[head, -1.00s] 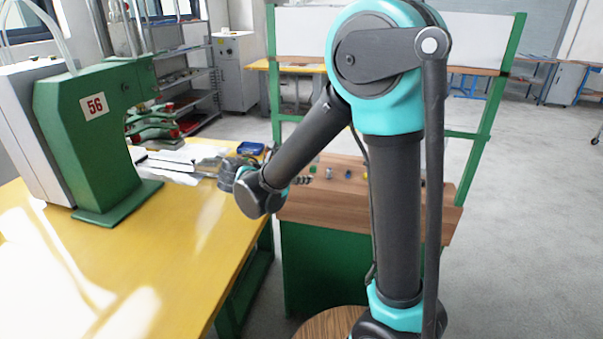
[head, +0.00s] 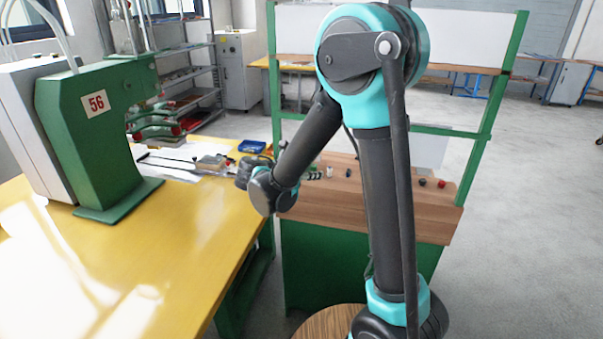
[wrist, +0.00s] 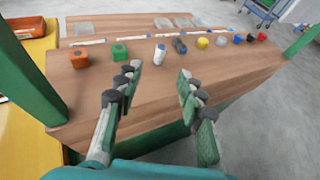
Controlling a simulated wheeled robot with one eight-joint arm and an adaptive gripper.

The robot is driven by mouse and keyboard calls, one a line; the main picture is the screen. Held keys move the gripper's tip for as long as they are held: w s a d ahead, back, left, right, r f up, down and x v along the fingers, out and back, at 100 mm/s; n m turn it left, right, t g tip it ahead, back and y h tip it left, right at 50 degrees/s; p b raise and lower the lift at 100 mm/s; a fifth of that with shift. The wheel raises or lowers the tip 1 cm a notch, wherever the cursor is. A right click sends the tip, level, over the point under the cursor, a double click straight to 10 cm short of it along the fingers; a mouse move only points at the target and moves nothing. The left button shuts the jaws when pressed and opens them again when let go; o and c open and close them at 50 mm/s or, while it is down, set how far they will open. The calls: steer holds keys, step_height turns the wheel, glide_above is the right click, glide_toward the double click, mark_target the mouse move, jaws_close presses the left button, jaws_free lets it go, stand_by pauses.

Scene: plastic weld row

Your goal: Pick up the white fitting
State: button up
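The white fitting (wrist: 160,54) stands on the wooden bench top (wrist: 225,82) in the wrist view, near the middle of a row of small parts. It also shows small in the head view (head: 329,171). My gripper (wrist: 157,82) is open and empty in the wrist view. Its fingers spread to either side below the white fitting in the picture, apart from it. In the head view my fingers are hidden behind my arm.
An orange cube (wrist: 79,58) and a green cube (wrist: 120,52) lie left of the fitting. A dark grey cylinder (wrist: 179,46) sits close on its right, then a yellow part (wrist: 202,43) and several others. Green posts (wrist: 32,75) flank the bench.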

mark_target(328, 171)
steer(key=x, duration=1.1)
jaws_close()
